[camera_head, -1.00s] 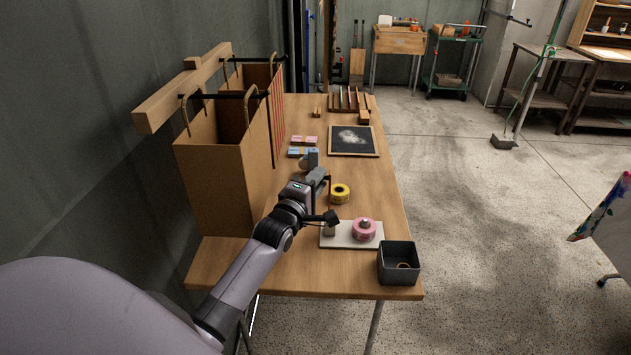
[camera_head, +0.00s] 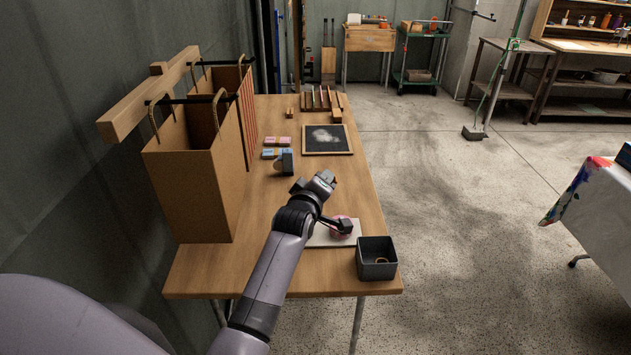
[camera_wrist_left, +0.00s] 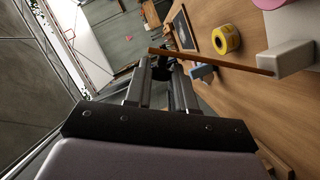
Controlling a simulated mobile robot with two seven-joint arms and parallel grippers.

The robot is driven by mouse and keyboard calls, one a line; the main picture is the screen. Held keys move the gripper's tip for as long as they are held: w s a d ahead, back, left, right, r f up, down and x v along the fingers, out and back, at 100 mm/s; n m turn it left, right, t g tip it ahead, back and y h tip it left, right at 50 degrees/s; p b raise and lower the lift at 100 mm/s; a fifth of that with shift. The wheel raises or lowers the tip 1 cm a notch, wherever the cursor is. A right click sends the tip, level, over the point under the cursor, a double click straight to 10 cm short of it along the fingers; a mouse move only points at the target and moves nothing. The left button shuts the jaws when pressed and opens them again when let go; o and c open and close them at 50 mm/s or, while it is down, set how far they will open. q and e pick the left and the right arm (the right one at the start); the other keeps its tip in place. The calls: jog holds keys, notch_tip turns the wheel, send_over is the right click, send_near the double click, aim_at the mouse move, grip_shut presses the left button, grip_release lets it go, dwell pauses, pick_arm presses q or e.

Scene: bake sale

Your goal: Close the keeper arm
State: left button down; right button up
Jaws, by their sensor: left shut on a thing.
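In the left wrist view the keeper arm is a thin brown wooden bar (camera_wrist_left: 225,64) that runs sideways from a cream block (camera_wrist_left: 287,57). My left gripper (camera_wrist_left: 168,68) is at the bar's far end and is shut on it, though the exact contact is hard to see. In the head view my left gripper (camera_head: 326,180) is over the table, beyond a white board (camera_head: 318,240). My left arm hides the bar and block there. My right gripper is not in view.
A dark open box (camera_head: 377,262) stands at the table's near right corner. Paper bags (camera_head: 190,190) hang along the left side. A yellow tape roll (camera_wrist_left: 226,40) lies beside the bar. A framed black board (camera_head: 328,140) lies farther back.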

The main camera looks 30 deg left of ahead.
pick_arm(q)
jog(key=shift+w+d, duration=0.1)
dwell(0.4)
jog(key=c, duration=1)
grip_release()
jog(key=shift+o, duration=0.2)
